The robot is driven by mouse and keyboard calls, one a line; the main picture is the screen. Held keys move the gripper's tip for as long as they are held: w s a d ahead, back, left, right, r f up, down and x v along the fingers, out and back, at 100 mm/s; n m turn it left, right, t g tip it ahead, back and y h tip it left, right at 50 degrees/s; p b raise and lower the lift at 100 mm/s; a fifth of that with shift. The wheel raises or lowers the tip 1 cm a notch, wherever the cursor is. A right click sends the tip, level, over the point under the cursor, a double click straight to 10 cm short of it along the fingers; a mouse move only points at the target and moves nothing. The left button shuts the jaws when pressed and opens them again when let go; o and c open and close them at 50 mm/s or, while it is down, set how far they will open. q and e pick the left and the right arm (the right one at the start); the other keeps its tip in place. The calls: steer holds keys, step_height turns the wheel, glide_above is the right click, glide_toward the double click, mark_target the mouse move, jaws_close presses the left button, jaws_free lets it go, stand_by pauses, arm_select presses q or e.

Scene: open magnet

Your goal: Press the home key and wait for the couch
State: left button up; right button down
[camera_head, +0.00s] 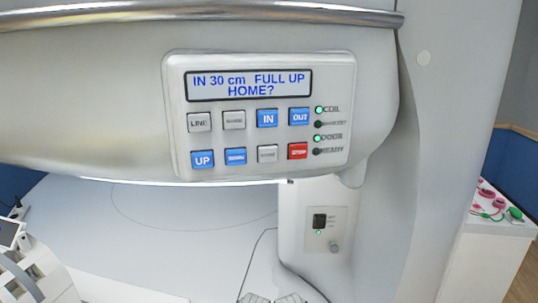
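The control panel (178,100) is set in the pale housing at the upper middle of the head view. Its display (249,85) reads "IN 30 cm FULL UP HOME?" in blue letters. Below it are two rows of keys. A grey key (267,153) in the lower row, left of the red stop key (297,151), has a small blurred label that may read HOME. The blue IN key (267,118), OUT key (299,117) and UP key (203,159) are legible. The COIL and DOOR lamps glow green; the other two are dark. Neither gripper shows, and nothing covers the keys.
A metal rail (200,14) runs above the panel. Below is a lower box (319,232) with a black switch and green lamp. A white cabinet (490,240) with pink and green items stands at right. White equipment (30,270) stands at lower left. Space before the panel is clear.

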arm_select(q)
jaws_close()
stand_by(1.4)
